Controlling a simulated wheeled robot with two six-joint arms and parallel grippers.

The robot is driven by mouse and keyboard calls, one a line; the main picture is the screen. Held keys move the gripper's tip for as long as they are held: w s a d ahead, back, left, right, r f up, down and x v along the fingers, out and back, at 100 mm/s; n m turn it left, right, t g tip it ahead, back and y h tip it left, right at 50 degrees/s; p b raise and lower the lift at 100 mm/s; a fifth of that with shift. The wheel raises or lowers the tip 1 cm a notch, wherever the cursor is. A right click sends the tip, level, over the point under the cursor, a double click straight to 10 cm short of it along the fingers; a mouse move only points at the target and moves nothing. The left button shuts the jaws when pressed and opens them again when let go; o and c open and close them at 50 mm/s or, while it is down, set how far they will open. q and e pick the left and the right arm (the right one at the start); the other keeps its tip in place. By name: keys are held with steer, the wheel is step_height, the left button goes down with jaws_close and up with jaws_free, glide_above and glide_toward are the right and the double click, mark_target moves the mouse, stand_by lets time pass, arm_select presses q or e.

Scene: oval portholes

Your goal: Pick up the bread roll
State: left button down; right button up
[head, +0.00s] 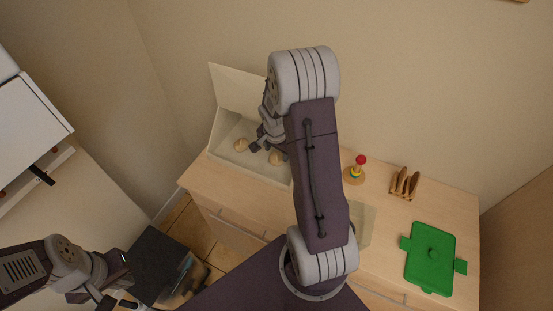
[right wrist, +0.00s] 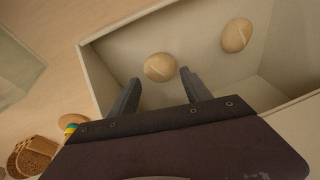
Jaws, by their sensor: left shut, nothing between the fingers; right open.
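Two round tan bread rolls lie in an open cream bin (head: 222,128) on the counter. One bread roll (right wrist: 159,67) shows just beyond and between my right fingertips; the other roll (right wrist: 236,35) lies farther right in the right wrist view. In the head view one roll (head: 241,145) is left of my right gripper (head: 266,147) and one (head: 277,158) is partly hidden by it. My right gripper (right wrist: 160,78) is open and empty over the bin. My left gripper (head: 112,302) is shut and empty at the lower left, away from the counter.
The bin's raised lid (head: 238,86) stands at the back. A pale translucent container (head: 364,224) is partly behind my right arm.

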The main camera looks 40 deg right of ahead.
mark_target(277, 157)
steer(key=x, duration=0.4)
steer(key=shift+a+f, duration=0.1)
steer(key=shift+f, duration=0.05)
steer(key=shift+w+f, duration=0.2)
steer(key=shift+f, duration=0.15)
steer(key=shift+r, duration=0.1)
steer(key=shift+c, duration=1.2)
steer(key=shift+s, duration=0.1)
steer(key=c, duration=0.8)
